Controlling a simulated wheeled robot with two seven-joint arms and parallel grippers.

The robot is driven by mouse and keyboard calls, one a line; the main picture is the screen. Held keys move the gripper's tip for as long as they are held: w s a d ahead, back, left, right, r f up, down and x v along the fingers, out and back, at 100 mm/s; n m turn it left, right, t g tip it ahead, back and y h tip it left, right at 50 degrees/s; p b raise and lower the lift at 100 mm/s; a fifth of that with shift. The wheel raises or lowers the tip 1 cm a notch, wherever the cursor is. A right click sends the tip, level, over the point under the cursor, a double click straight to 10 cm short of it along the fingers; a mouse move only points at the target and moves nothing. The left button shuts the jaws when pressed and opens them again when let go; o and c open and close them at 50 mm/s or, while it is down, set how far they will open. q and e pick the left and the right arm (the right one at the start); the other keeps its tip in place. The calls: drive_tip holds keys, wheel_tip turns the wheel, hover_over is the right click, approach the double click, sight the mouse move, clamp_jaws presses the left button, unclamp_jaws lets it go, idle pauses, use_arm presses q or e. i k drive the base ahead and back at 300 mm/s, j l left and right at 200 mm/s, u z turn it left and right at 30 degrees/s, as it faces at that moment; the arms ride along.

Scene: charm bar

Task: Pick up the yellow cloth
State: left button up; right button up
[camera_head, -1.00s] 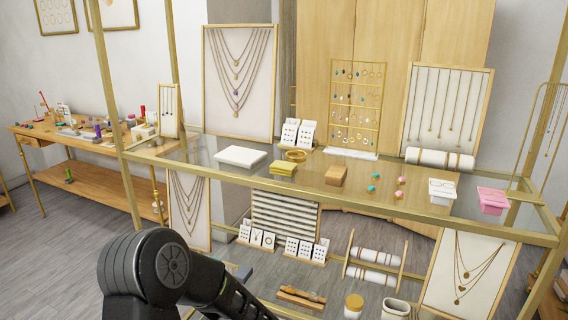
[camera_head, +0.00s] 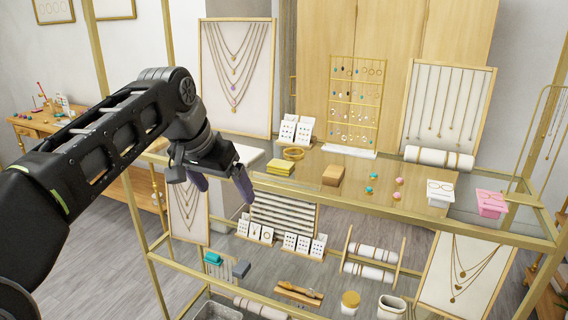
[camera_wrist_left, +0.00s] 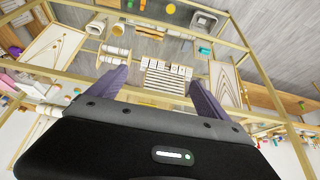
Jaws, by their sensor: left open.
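The yellow cloth (camera_head: 281,167) is a small folded stack on the upper glass shelf, left of the middle in the head view. My left gripper (camera_head: 222,187) is open and empty, its purple fingers pointing down at the shelf's front edge. It is left of the cloth and apart from it. My right gripper is not in view.
A gold bangle (camera_head: 293,153) sits just behind the cloth, and a wooden block (camera_head: 333,175) to its right. A white slab (camera_head: 250,155) is partly hidden behind my gripper. The shelf's brass front rail (camera_head: 400,214) runs below the cloth.

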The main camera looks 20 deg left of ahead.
sight(283, 168)
drive_tip(key=i, duration=0.9)
